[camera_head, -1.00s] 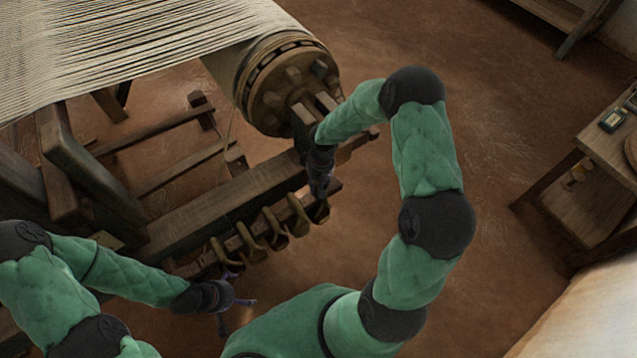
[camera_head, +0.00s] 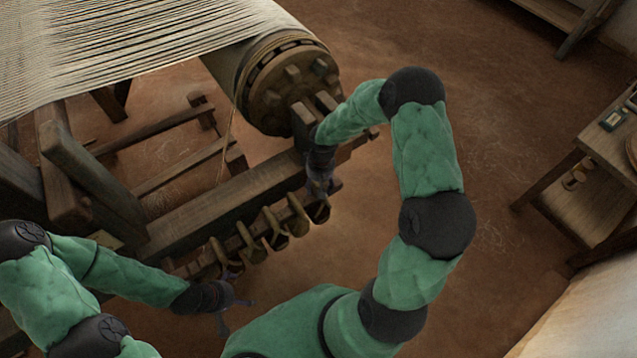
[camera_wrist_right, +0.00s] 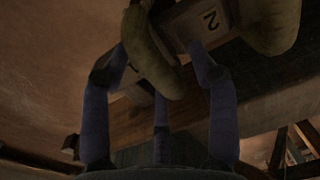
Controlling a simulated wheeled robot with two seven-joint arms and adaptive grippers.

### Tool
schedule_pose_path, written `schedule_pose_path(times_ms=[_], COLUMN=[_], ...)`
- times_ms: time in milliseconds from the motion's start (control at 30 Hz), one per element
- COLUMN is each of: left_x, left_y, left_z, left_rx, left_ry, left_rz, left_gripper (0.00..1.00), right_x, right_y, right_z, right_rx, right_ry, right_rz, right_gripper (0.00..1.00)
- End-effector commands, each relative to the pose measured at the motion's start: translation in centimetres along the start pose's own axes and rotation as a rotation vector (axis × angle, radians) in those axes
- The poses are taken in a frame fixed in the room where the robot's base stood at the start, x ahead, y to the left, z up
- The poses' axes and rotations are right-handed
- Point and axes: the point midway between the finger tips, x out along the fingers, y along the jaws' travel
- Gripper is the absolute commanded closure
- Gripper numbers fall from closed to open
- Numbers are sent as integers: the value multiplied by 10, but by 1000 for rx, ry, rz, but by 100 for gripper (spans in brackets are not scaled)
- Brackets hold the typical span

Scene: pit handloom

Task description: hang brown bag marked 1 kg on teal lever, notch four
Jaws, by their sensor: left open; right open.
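My left gripper (camera_head: 236,300) is open and empty, below the rail's left part. I cannot make out a teal lever or its notches.
The loom's toothed beam end (camera_head: 290,85) rises just behind my right gripper. Wooden frame beams (camera_head: 100,175) crowd the left. A wooden table (camera_head: 590,150) with small items stands at the right edge. The floor between it and my right arm is clear.

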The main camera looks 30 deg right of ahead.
Motion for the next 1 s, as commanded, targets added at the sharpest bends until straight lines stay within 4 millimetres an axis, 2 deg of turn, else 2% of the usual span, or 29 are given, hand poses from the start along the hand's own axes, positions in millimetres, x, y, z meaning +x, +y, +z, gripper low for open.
schedule_pose_path(times_ms=[167,600,800,1000], left_x=[0,0,0,0], left_y=[0,0,0,0], left_z=[0,0,0,0], left_rx=[0,0,0,0], left_ry=[0,0,0,0], left_rz=[0,0,0,0], left_gripper=[0,0,0,0], right_x=[-18,-100,-118,-121], right_y=[1,1,1,0], right_z=[-2,-2,-2,-1], right_rx=[2,1,0,0], right_ry=[6,8,6,4], right_rz=[3,2,2,1], right_gripper=[40,40,40,40])
